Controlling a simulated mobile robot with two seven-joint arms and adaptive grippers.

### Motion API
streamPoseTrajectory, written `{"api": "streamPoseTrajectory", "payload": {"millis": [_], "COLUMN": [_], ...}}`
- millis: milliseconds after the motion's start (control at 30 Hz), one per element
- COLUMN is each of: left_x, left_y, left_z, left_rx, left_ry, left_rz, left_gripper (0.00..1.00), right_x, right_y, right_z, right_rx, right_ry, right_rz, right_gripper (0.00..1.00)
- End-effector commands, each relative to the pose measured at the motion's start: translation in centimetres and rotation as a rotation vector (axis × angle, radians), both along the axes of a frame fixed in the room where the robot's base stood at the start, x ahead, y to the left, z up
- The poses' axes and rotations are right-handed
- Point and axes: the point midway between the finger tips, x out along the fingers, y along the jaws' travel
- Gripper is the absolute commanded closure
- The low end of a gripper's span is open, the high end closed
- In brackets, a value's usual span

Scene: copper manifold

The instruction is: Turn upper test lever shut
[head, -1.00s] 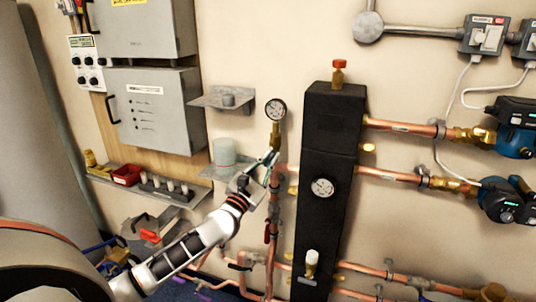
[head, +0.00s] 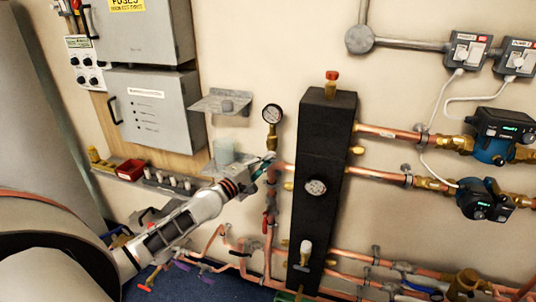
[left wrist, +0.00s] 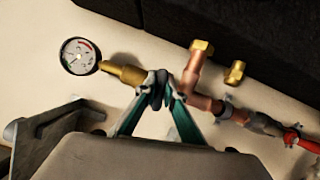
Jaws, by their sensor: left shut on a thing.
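My left gripper (head: 268,160) reaches in from the left to the thin vertical copper pipe, just below the pressure gauge (head: 272,114). In the left wrist view its teal fingers (left wrist: 162,90) meet in a narrow V beside the brass fitting (left wrist: 124,72) under the gauge and the copper tee (left wrist: 193,72). They are shut on what seems to be the upper test lever, which the fingertips mostly hide, so its angle cannot be told. A red lever (head: 266,222) sits lower on the same pipe. My right gripper is not in view.
The tall black insulated block (head: 322,145) stands just right of the pipe. A metal shelf (head: 220,168) with a pale cup (head: 223,151) is close on the left. Two blue pumps (head: 492,145) and copper pipes are at the right.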

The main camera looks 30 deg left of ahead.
Motion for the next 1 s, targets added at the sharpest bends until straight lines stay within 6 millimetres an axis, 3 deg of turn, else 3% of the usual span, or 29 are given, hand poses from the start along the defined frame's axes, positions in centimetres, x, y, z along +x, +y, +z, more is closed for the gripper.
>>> {"api": "streamPoseTrajectory", "payload": {"millis": [400,967,1000], "left_x": [-0.04,-0.05,-0.05], "left_y": [-0.11,-0.15,-0.15], "left_z": [-0.29,-0.43,-0.43], "left_rx": [0.186,0.215,0.215], "left_ry": [0.046,0.056,0.056], "left_rz": [-0.001,-0.003,-0.003], "left_gripper": [1.00,1.00,0.80], "right_x": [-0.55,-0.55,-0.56], "right_y": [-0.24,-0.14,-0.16], "right_z": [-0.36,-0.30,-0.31], "right_rx": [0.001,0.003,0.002], "right_ry": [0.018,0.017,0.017], "right_rz": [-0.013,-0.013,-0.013], "right_gripper": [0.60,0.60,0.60]}}
